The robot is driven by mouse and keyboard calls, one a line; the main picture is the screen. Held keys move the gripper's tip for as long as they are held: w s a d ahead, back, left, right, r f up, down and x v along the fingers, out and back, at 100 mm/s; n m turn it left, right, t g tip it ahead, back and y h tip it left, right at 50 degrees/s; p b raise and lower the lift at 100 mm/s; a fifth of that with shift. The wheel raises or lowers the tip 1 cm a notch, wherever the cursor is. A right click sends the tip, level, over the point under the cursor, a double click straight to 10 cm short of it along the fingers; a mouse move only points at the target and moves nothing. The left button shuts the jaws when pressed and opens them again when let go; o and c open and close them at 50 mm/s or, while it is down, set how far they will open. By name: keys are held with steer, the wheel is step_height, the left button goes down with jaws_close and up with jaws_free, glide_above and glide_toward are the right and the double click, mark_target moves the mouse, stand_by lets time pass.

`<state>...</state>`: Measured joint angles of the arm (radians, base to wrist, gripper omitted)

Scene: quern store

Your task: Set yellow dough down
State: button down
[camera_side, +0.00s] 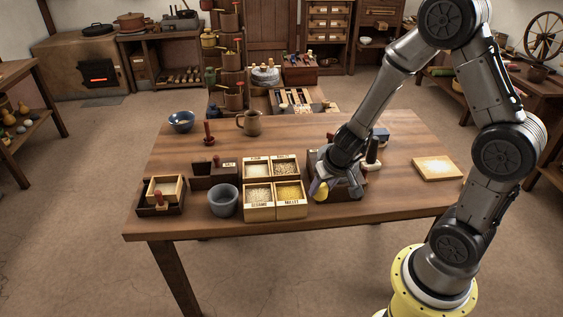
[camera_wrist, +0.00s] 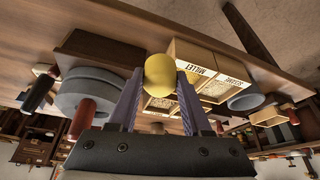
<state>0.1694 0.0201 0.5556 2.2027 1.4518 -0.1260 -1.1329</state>
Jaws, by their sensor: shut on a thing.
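The yellow dough (camera_side: 321,191) is a smooth ball. My gripper (camera_side: 318,187) is shut on it, beside the right side of the divided grain boxes. In the wrist view the dough (camera_wrist: 160,74) sits between the two fingertips of my gripper (camera_wrist: 160,82). The dough appears to be held above the table (camera_side: 400,205), but its exact height is hard to tell. My wrist hides part of the dark wooden box and grey stone behind it.
Grain boxes (camera_side: 273,213) labelled sesame and millet stand left of my gripper, with a grey bowl (camera_side: 223,200) beside them. A floured board (camera_side: 437,168) lies at the right. A mug (camera_side: 249,123) and a blue bowl (camera_side: 181,121) stand farther back. The table's front right is clear.

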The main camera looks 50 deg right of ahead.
steer(key=w+a+n+y, duration=0.1)
steer(key=w+a+n, duration=0.1)
steer(key=w, duration=0.1)
steer(key=w+a+n, duration=0.1)
steer(key=w+n, duration=0.1)
steer(key=w, duration=0.1)
steer(key=w+a+n+y, duration=0.1)
steer(key=w+a, duration=0.1)
steer(key=w, duration=0.1)
steer(key=shift+w+a+r+n+t+y, duration=0.1)
steer(key=shift+w+a+n+t+y, duration=0.2)
steer(key=shift+w+a+n+t, duration=0.1)
steer(key=w+d+r, duration=0.2)
steer(key=d, duration=0.6)
steer(key=w+d+r, duration=0.1)
steer(key=w+d, duration=0.1)
steer(key=d, duration=0.6)
steer(key=w+d+f, duration=0.1)
steer(key=w+f, duration=0.2)
steer(key=w+d+f, duration=0.2)
steer(key=w, duration=0.2)
steer(key=w+d+f, duration=0.2)
steer(key=w+f, duration=0.1)
steer(key=w, duration=0.1)
steer(key=shift+w+d+f, duration=0.15)
steer(key=shift+w+f, duration=0.1)
steer(key=shift+f, duration=0.05)
steer(key=shift+w+d+f, duration=0.1)
steer(key=shift+w+f, duration=0.15)
steer(key=shift+f, duration=1.6)
